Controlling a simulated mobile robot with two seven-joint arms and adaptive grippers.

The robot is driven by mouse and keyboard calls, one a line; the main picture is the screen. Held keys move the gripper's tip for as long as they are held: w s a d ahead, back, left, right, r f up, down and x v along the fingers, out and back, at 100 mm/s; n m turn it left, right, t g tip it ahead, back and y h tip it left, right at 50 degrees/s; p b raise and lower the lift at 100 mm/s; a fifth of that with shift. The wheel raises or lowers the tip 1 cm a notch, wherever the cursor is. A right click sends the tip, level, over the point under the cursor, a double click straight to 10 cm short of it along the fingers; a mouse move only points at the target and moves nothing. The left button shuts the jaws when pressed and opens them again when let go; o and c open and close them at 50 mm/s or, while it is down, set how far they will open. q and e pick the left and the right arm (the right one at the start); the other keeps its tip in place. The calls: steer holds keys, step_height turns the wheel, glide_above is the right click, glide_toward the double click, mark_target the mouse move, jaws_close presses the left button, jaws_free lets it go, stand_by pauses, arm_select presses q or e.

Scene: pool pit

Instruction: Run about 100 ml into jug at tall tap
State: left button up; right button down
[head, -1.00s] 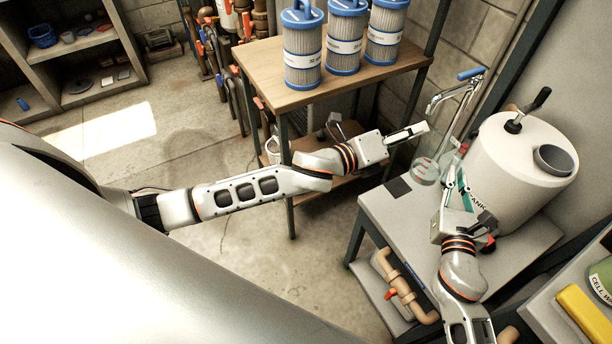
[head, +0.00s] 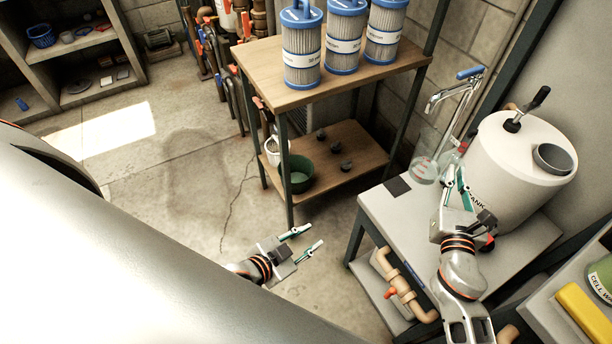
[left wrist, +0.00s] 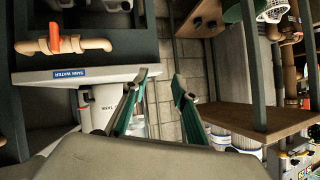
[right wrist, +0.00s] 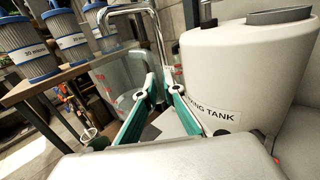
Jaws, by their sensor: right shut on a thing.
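The clear jug (head: 424,171) with red markings stands below the spout at the back of the grey sink-side table (head: 385,215). It also shows in the right wrist view (right wrist: 118,80). I cannot tell how much water is in it. The tall chrome tap (head: 455,98) with a blue lever (head: 471,72) rises behind the jug; I see no clear stream. My right gripper (head: 456,176) is shut on the jug at its handle side, and its green fingers show in the right wrist view (right wrist: 161,90). My left gripper (head: 309,238) is open and empty, low beside the table.
A white tank (head: 520,165) stands right of the jug, close to my right gripper. A wooden shelf unit (head: 270,85) with blue-capped filters (head: 303,55) is on the left. A yellow block (head: 585,312) lies at bottom right. Open floor surrounds my left gripper.

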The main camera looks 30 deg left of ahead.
mark_target(464, 166)
steer(key=shift+r, duration=3.05)
arm_select(q)
steer(key=s+a+f+n+g+y, duration=0.1)
steer(key=s+a+f+n, duration=0.2)
steer(key=s, duration=0.2)
steer(key=shift+s+a, duration=0.1)
steer(key=shift+s, duration=0.05)
arm_select(e)
steer(key=shift+s, duration=0.1)
